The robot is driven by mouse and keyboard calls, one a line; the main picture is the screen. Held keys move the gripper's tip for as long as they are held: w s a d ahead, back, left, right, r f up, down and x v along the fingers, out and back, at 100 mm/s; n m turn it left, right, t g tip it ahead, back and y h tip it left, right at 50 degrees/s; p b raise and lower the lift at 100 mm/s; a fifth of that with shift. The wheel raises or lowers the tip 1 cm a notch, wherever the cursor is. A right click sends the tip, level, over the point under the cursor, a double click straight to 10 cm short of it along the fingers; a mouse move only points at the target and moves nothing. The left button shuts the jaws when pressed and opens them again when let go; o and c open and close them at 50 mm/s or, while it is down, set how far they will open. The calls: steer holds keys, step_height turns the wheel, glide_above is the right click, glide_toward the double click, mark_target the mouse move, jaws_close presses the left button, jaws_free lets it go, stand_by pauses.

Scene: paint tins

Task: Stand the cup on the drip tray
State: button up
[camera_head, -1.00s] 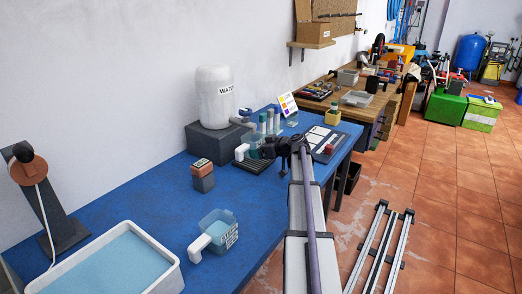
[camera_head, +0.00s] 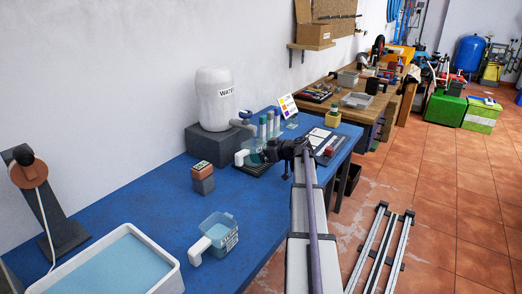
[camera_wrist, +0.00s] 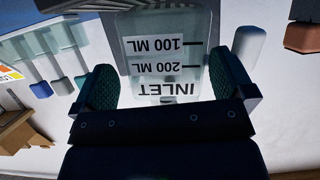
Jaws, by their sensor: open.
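A clear cup (camera_wrist: 165,55) marked "100 ML", "200 ML" and "INLET" is between the fingers of my gripper (camera_wrist: 168,88), with a gap on either side. The wrist view shows it upside down. In the head view the cup's white handle (camera_head: 241,157) shows left of my gripper (camera_head: 268,151). The dark ridged drip tray (camera_head: 249,170) is directly beneath the cup, which appears to stand on it. My gripper is open around the cup and partly hides it in the head view.
A second cup (camera_head: 219,230) with blue contents and a white handle stands at the front of the blue table. A white basin (camera_head: 166,251), a two-tone block (camera_head: 203,178) and a white water container (camera_head: 215,98) are around. Several colour-capped tubes (camera_head: 270,122) stand behind my gripper.

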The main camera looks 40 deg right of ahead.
steer(key=p+v, duration=0.3)
steer(key=v, duration=0.8)
steer(key=shift+r+p, duration=0.25)
steer(key=shift+p, duration=0.05)
steer(key=shift+w, duration=0.1)
steer(key=s+a+f+m+g, duration=0.2)
steer(key=m, duration=0.1)
steer(key=s+a+f+m+g, duration=0.1)
steer(key=shift+s+m+p, duration=0.3)
steer(key=shift+m, duration=0.1)
steer(key=s+a+r+g+h+p, duration=0.1)
steer(key=s+a+r+g+p, duration=0.2)
steer(key=a, duration=1.1)
steer(key=s+a+r+n+g+h+p, duration=0.1)
steer(key=s+a+r+g+p, duration=0.2)
steer(key=a+r+p, duration=0.6)
steer(key=s+a+r+g+h+p, duration=0.2)
steer(key=a+r+p, duration=0.4)
steer(key=a+p, duration=0.7)
steer(key=s+a+g, duration=0.1)
steer(key=a+g, duration=0.1)
steer(key=a, duration=0.4)
steer(key=shift+a, duration=0.4)
